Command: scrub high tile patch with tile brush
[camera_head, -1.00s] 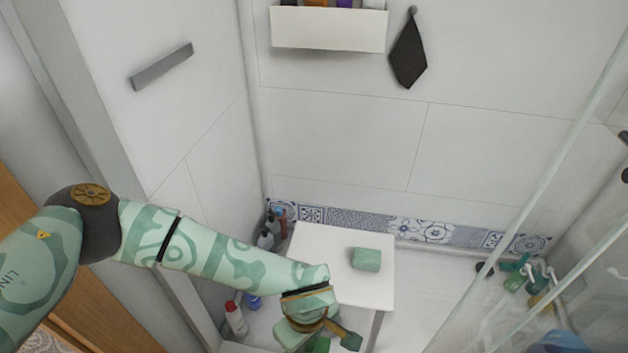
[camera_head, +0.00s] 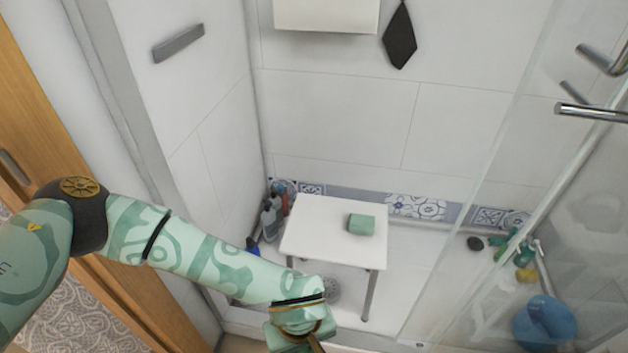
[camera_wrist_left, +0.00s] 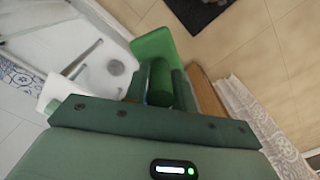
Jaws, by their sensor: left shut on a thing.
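My left arm comes in from the left in the head view, and its gripper (camera_head: 300,338) is at the bottom edge, partly cut off. In the left wrist view the gripper (camera_wrist_left: 168,78) is shut on a green thing, likely the tile brush (camera_wrist_left: 154,44), whose flat green end sticks out beyond the fingers. Its bristles cannot be made out. The white tile wall (camera_head: 335,125) rises behind the shower; no separate patch stands out on it. The held thing is well apart from this wall. My right gripper is not in view.
A white stool (camera_head: 315,228) carries a green block (camera_head: 361,224). Several bottles (camera_head: 271,217) stand in the corner behind it. Glass panels with metal handles (camera_head: 592,112) are at the right, with a blue round thing (camera_head: 543,322) low there. A wooden door (camera_head: 30,130) is at the left.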

